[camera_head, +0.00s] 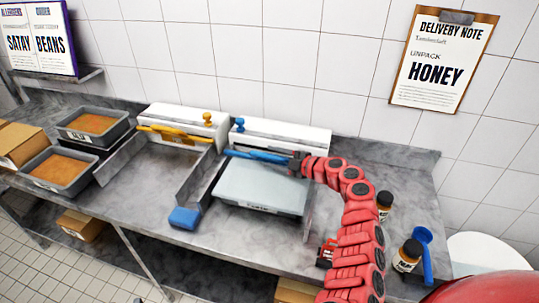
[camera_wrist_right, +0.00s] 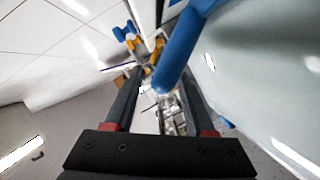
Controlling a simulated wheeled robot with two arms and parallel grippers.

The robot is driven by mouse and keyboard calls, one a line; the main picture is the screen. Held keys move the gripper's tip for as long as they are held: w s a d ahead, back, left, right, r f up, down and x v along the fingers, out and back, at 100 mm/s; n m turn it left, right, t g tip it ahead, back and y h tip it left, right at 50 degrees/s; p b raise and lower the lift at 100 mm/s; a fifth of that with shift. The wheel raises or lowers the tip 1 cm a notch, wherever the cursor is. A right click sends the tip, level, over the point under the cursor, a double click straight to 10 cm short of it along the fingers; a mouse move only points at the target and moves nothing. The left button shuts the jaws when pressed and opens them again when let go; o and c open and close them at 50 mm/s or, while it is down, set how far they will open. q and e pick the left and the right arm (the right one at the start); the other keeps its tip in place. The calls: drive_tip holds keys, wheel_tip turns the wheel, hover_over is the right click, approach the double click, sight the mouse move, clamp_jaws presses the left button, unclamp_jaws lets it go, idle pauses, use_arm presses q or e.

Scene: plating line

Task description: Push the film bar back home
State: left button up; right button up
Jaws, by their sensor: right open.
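A blue film bar (camera_head: 258,156) lies in front of the right white film dispenser (camera_head: 285,134), along the back edge of a pale covered tray (camera_head: 262,183). My right gripper (camera_head: 296,163) is at the bar's right end, its fingers too small to make out there. In the right wrist view, my right gripper (camera_wrist_right: 158,85) is open, and the blue bar (camera_wrist_right: 180,55) runs in between and above its fingers. I cannot tell whether they touch it. A yellow bar (camera_head: 172,133) sits at the left white dispenser (camera_head: 190,119). My left gripper is not in view.
Metal side rails flank both stations; a blue block (camera_head: 185,217) is at the front of one rail. Filled trays (camera_head: 60,172) stand left. Dark jars (camera_head: 407,256) and a blue scoop (camera_head: 424,250) stand right of my arm. A tiled wall is behind.

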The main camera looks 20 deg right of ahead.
drive_tip(key=shift+x, duration=0.95)
clamp_jaws()
idle(0.8)
